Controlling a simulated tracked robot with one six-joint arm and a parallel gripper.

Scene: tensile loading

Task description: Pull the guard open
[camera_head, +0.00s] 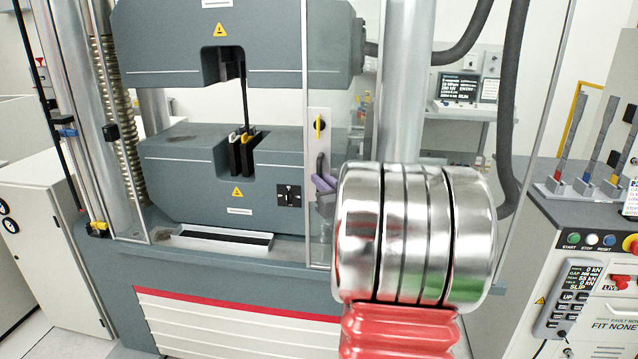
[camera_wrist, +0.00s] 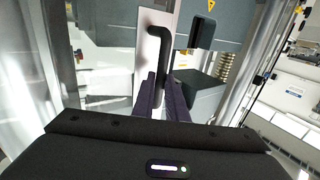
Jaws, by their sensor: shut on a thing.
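The guard is a clear panel in thin metal framing in front of the testing machine; one upright bar (camera_head: 306,75) of the framing shows in the head view. A pale plate (camera_head: 319,122) beside that bar carries a yellow latch-like part (camera_head: 319,126) and the guard handle. In the wrist view the handle (camera_wrist: 157,34) is a dark bent bar on the plate (camera_wrist: 147,62). My gripper (camera_head: 324,184) has purple fingers shut on the handle's lower part; the fingers also show in the wrist view (camera_wrist: 164,90). My arm hides part of the framing.
Behind the guard are the upper grip head (camera_head: 270,38) and lower grip head (camera_head: 190,190), with a dark strip between them. A console with buttons (camera_head: 590,240) and a rack of upright specimens (camera_head: 590,140) stand at the right. A white cabinet (camera_head: 40,240) stands at the left.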

